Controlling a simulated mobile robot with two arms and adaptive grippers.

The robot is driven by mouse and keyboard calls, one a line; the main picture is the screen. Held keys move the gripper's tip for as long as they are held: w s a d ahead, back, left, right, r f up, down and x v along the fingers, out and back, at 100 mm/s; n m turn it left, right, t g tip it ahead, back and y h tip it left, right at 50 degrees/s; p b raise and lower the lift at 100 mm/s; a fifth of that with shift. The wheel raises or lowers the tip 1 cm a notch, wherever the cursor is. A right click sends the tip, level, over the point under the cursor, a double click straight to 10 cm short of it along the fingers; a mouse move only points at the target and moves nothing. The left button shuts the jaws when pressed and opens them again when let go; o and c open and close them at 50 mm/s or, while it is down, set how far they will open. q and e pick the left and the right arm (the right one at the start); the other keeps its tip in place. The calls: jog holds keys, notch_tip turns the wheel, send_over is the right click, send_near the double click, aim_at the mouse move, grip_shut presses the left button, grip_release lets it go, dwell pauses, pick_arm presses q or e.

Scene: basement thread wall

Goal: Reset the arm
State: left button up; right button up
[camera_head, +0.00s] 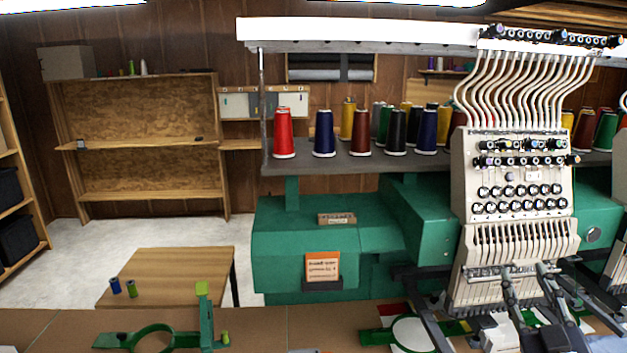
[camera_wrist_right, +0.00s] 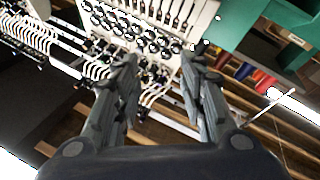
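My right gripper (camera_head: 525,278) is at the lower right of the head view, in front of the lower part of a white multi-needle embroidery head (camera_head: 515,170). In the right wrist view, the two dark fingers of my right gripper (camera_wrist_right: 158,62) stand well apart with nothing held between them. The embroidery head (camera_wrist_right: 150,30) shows tilted behind them. My left gripper is not in view.
A green machine body (camera_head: 330,240) carries a grey shelf (camera_head: 340,166) with several thread cones. A green hoop frame (camera_head: 150,336) lies on the brown table (camera_head: 255,320) at lower left. A small wooden table (camera_head: 185,265) stands behind. Open floor (camera_head: 70,275) shows at left.

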jog(key=s+a+f+m+g, duration=0.2)
jog(key=s+f+g, duration=0.3)
jog(key=f, duration=0.7)
jog(key=s+a+f+m+g, duration=0.1)
jog(key=s+a+f+g, duration=0.35)
jog(key=f, duration=0.75)
jog(key=s+a+f+n+g+y, duration=0.15)
jog(key=s+a+f+g, duration=0.3)
jog(key=s, duration=0.45)
jog(key=s+a+f+n+g+y, duration=0.1)
jog(key=s+a+f+g+y, duration=0.15)
jog(key=s+a+f, duration=0.45)
jog(key=s+d+f+g+b, duration=0.1)
jog(key=s+f+g+b, duration=0.15)
jog(key=f, duration=2.45)
jog(key=s+d+f+b, duration=0.1)
jog(key=s+f, duration=0.7)
jog(key=f, duration=0.1)
jog(key=s+d+f+b, duration=0.2)
jog(key=s+f, duration=0.7)
jog(key=f, duration=0.1)
jog(key=shift+s+d+f+g, duration=0.15)
jog(key=shift+s+d+g, duration=0.05)
jog(key=shift+d+g, duration=0.1)
